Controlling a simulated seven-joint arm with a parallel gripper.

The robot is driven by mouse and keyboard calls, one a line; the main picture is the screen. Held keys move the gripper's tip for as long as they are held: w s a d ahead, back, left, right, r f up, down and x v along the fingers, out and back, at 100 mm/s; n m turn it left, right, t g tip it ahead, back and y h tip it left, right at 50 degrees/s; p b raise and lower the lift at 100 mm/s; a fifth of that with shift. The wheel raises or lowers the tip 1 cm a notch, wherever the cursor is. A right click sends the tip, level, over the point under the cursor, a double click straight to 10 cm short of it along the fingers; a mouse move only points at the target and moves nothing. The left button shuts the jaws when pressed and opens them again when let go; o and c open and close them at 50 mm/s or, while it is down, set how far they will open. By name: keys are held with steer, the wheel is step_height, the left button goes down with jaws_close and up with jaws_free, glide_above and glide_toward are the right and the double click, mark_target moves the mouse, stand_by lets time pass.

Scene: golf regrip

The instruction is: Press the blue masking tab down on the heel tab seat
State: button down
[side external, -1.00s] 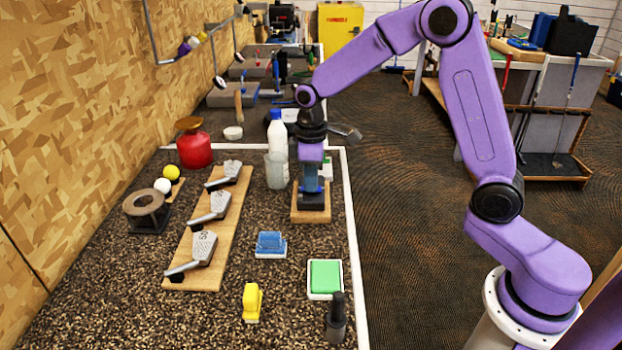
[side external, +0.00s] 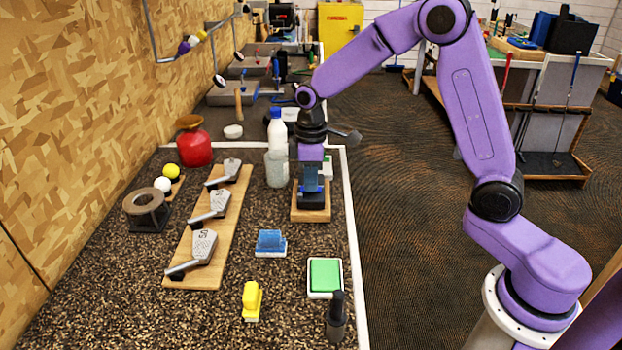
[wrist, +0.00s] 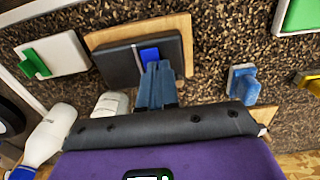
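The blue masking tab (wrist: 150,54) lies on top of a dark block, which appears to be the heel tab seat (wrist: 118,64). The block sits on a wooden base (wrist: 178,28); the base also shows in the side view (side external: 311,214). My gripper (wrist: 157,66) points down over the block, with its blue-grey fingers together. The fingertips are at the tab's near end and hide part of it. I cannot tell whether they touch it. In the side view my gripper (side external: 311,188) hides the tab.
A white bottle (side external: 277,130) and a clear cup (side external: 276,170) stand close left of the base. A green-tabbed white block (wrist: 60,53) is beside it.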

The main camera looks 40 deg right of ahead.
steer(key=shift+f, duration=0.2)
stand_by(0.7)
steer(key=c, duration=1.3)
jaws_free()
steer(key=shift+r, duration=3)
